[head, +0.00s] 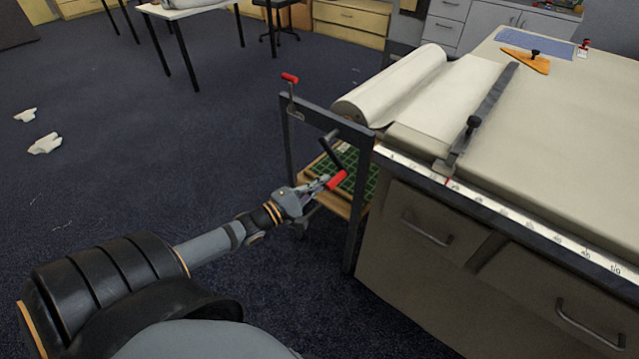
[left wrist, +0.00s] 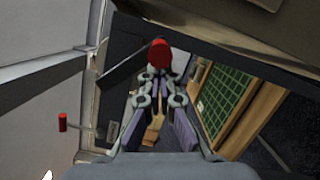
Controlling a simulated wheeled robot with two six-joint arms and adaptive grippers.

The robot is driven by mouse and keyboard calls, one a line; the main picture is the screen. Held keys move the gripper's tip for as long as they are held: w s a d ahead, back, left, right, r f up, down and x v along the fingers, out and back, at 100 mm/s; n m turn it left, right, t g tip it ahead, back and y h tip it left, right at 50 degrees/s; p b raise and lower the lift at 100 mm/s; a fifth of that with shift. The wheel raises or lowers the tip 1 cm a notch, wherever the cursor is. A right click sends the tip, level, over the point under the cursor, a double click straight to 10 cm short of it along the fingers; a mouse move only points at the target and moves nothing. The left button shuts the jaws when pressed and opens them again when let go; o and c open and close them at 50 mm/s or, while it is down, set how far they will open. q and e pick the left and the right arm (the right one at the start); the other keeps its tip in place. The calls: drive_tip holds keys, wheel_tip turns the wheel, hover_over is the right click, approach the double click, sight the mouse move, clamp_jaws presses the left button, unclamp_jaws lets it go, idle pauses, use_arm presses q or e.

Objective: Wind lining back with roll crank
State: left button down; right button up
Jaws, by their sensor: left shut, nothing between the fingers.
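The white lining roll (head: 385,88) lies in a frame at the table's left end. A strip of its lining (head: 450,98) runs onto the table top. Below the roll, a dark crank arm (head: 328,146) carries a red handle (head: 337,180). My left gripper (head: 324,184) is at that handle with its fingers shut and nothing between them. In the left wrist view the red handle (left wrist: 160,53) shows end-on just beyond the fingertips (left wrist: 160,72); I cannot tell whether they touch it. A second red handle (head: 290,77) stands at the frame's far corner.
A dark cutting bar (head: 483,108) crosses the lining near a white ruler edge (head: 500,207). A shelf with a green gridded board (head: 357,172) is under the roll. Drawers (head: 428,228) front the table. An orange tool (head: 526,62) lies far back. Floor at left is mostly clear.

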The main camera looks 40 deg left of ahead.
sight(331, 184)
use_arm(q)
drive_tip(key=d+r+n, duration=0.1)
drive_tip(key=n, duration=0.1)
drive_tip(key=d+r+n+t+b, duration=0.1)
drive_tip(key=n, duration=0.1)
drive_tip(key=shift+s+d, duration=0.1)
drive_tip(key=shift+d+r+n+t+y+b, duration=0.3)
drive_tip(key=shift+r+n, duration=0.2)
drive_tip(key=shift+n, duration=0.4)
drive_tip(key=shift+d+r+n, duration=0.1)
drive_tip(key=shift+r+n, duration=0.15)
drive_tip(key=shift+n, duration=0.15)
use_arm(e)
drive_tip(key=shift+w+r, duration=0.25)
drive_tip(key=shift+w, duration=1)
drive_tip(key=shift+s, duration=0.1)
drive_tip(key=shift+a, duration=0.1)
